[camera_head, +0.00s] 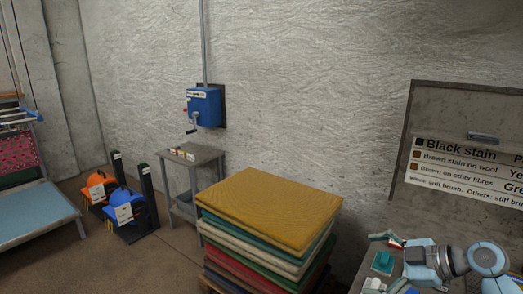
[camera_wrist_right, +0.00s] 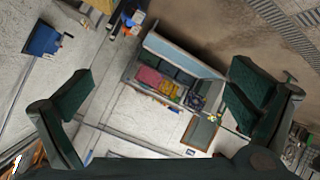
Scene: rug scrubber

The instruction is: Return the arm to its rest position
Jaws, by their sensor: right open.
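My right gripper (camera_wrist_right: 168,98) shows in the right wrist view as two dark green-padded fingers, spread wide apart at the left and right. Nothing is between them close by; the room shows far off through the gap. In the head view, light blue and grey links of my right arm (camera_head: 455,262) are at the lower right, above a grey table. I cannot make out the fingertips of that arm there. My left arm and gripper are not in view.
A pile of folded rugs (camera_head: 270,205) stands in the middle front. Left of it are a small grey table (camera_head: 190,156) and orange (camera_head: 100,186) and blue (camera_head: 124,206) machines. A blue crank box (camera_head: 203,107) and a stain sign (camera_head: 465,165) hang on the wall.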

